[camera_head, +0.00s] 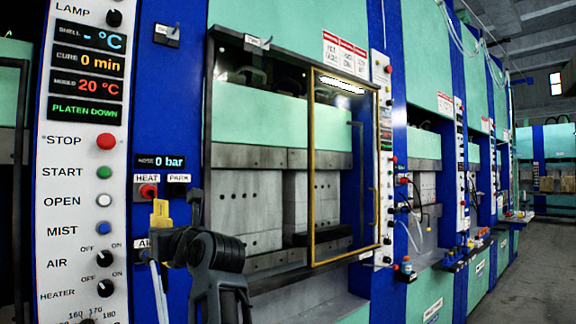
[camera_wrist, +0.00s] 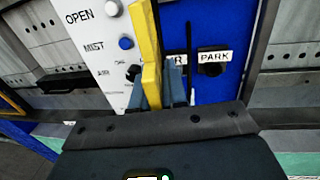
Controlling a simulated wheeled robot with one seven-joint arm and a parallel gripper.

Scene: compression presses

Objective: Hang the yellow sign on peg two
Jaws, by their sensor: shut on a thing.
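A yellow sign (camera_head: 160,213) stands upright in my gripper, in front of the blue press column; it also shows edge-on in the wrist view (camera_wrist: 149,50). My gripper (camera_wrist: 158,95) is shut on its lower part. Two small pegs with label plates sit high on the press: one on the blue column (camera_head: 167,35), one on the window's top rail (camera_head: 257,42). Their lettering is too small to read surely, so I cannot tell which is peg two. My gripper is well below both. A dark peg marked PARK (camera_wrist: 213,60) is right of the sign in the wrist view.
A white control panel (camera_head: 85,235) with buttons and knobs is close on the left. A red knob marked HEAT (camera_head: 148,191) is just behind the sign. A yellow-framed guard door (camera_head: 311,180) stands at the press opening. The aisle floor (camera_head: 535,250) is clear at right.

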